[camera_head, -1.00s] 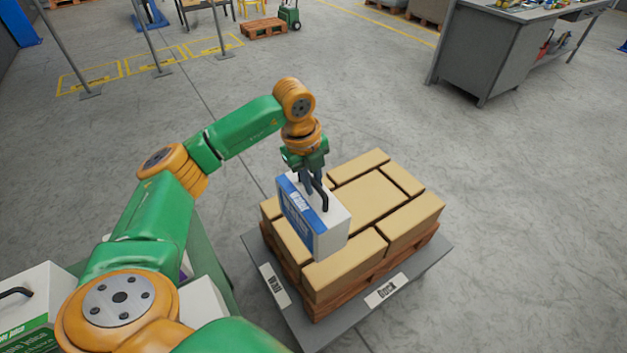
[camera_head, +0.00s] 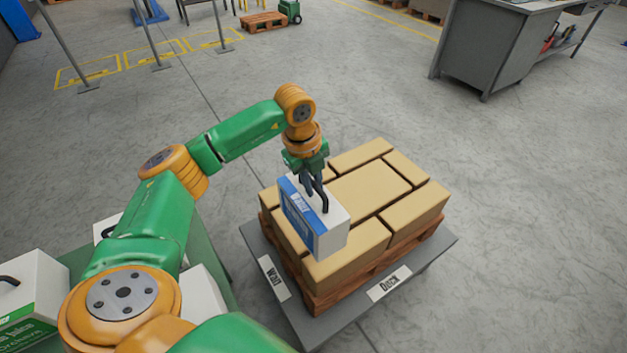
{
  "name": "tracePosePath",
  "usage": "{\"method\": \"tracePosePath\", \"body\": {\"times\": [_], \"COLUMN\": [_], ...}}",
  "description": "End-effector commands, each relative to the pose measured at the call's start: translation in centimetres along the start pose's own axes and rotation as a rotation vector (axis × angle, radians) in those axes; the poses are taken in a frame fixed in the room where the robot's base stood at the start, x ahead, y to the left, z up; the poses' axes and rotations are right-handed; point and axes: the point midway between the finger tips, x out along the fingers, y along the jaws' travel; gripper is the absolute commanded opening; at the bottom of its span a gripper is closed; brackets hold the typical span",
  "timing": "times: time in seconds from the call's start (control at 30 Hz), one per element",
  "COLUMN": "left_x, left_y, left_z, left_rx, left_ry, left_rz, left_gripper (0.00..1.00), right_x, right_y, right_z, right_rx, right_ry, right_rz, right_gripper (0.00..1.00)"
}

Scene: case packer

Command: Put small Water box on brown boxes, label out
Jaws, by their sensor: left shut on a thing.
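The small Water box (camera_head: 331,229) is white with a blue label face and a dark handle on top. Its blue label faces left, toward the platform side marked "Wall". My left gripper (camera_head: 314,190) is shut on the box's handle from above. The box is upright over the left part of the brown boxes (camera_head: 368,193), which form a flat layer on a wooden pallet. I cannot tell whether the box's underside touches them. My right gripper is not in view.
The pallet (camera_head: 384,265) stands on a grey platform (camera_head: 432,258) with "Wall" and "Dock" signs. White and green cartons (camera_head: 38,290) stand at the lower left. A grey workbench (camera_head: 490,50) is at the upper right.

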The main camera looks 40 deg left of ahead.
Motion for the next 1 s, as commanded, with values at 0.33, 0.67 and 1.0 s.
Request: {"method": "tracePosePath", "body": {"times": [0.33, 0.67, 1.0], "left_x": [4.1, 7.6, 10.9], "left_y": [0.7, 1.2, 1.8], "left_z": [0.1, 0.1, 0.1], "left_rx": [0.0, 0.0, 0.001], "left_ry": [0.0, 0.0, 0.0], "left_rz": [-0.001, -0.001, -0.001], "left_gripper": [0.0, 0.0, 0.0], "right_x": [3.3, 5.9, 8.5], "right_y": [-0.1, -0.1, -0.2], "right_z": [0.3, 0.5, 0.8], "right_rx": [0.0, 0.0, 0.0], "right_ry": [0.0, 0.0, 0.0], "right_rz": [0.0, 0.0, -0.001], "right_gripper": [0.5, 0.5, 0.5]}}
